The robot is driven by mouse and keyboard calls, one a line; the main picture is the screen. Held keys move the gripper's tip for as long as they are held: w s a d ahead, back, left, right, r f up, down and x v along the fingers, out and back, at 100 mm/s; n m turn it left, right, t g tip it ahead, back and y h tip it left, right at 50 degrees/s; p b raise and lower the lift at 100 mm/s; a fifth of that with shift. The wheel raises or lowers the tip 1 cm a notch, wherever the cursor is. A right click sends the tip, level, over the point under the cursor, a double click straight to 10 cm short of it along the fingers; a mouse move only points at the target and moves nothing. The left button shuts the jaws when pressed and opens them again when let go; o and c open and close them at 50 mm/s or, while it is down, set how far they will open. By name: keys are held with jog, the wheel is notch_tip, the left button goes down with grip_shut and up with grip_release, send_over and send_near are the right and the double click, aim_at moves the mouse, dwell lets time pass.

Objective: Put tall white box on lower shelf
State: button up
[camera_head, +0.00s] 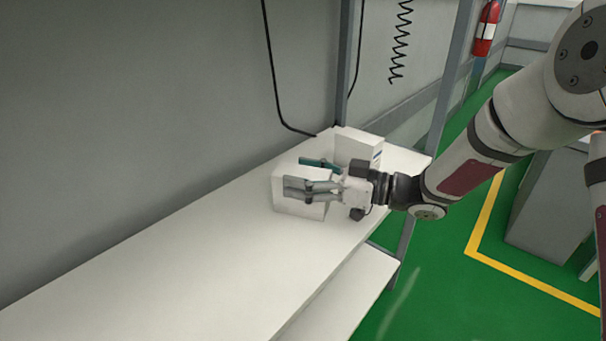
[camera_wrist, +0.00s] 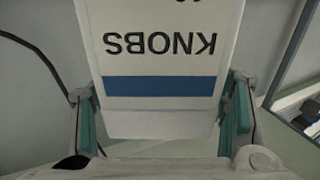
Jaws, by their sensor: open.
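A white box (camera_head: 298,207) stands on the upper shelf (camera_head: 190,255) in the head view. In the wrist view the white box (camera_wrist: 160,122) has a blue stripe and the word KNOBS, upside down. My gripper (camera_head: 296,174) is open around it, one teal-padded finger on each side. In the wrist view a gap shows beside each finger, so the pads look apart from the box. The lower shelf (camera_head: 345,295) shows below the upper one's front edge. The near finger hides part of the box in the head view.
A second white box (camera_head: 357,146) stands close behind my gripper near the shelf's far end. A grey upright post (camera_head: 345,60) and a hanging black cable (camera_head: 272,70) are near. The near part of the upper shelf is clear.

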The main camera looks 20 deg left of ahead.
jog(key=shift+r, duration=0.2)
jog(key=d+p, duration=0.1)
jog(key=d, duration=0.3)
jog(key=d+p, duration=0.1)
jog(key=d, duration=0.3)
jog(key=d+p, duration=0.1)
jog(key=d, duration=0.3)
jog(key=shift+w+p, duration=0.3)
jog(key=shift+w, duration=0.05)
